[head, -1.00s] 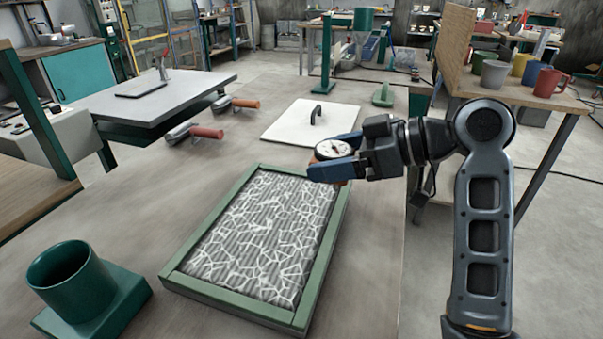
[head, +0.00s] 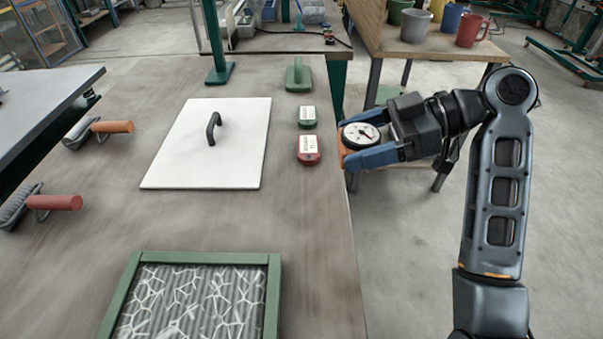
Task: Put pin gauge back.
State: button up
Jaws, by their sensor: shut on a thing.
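The pin gauge (head: 361,134) has a round white dial with a needle and an orange body. My gripper (head: 352,147) is shut on it, with a blue finger on either side, and the dial faces up. In the picture the gauge is at the right edge of the workbench (head: 220,222), just right of a red labelled block (head: 308,150) and a green labelled block (head: 307,117). It looks raised, but its exact height is unclear. The underside of the gauge is hidden.
A white board (head: 235,155) with a dark handle lies left of the blocks. A green-handled float (head: 299,75) is behind them. A green-framed tray (head: 273,290) with white fibre is nearest. Bare bench separates board and tray.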

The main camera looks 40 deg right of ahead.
jog(key=x, duration=0.4)
jog(key=f+x, duration=0.1)
jog(key=x, duration=0.3)
jog(key=p+x, duration=0.1)
jog(key=x, duration=0.4)
jog(key=shift+s+d+f, duration=0.2)
jog(key=shift+s+f, duration=0.15)
jog(key=shift+s, duration=0.05)
jog(key=shift+f+p, duration=0.35)
jog(key=shift+f, duration=1.65)
jog(key=shift+f, duration=0.25)
jog(key=o, duration=1.3)
jog(key=shift+r, duration=0.1)
jog(key=shift+r, duration=0.25)
jog(key=b+v, duration=0.1)
jog(key=v, duration=1.1)
jog(key=shift+f, duration=0.2)
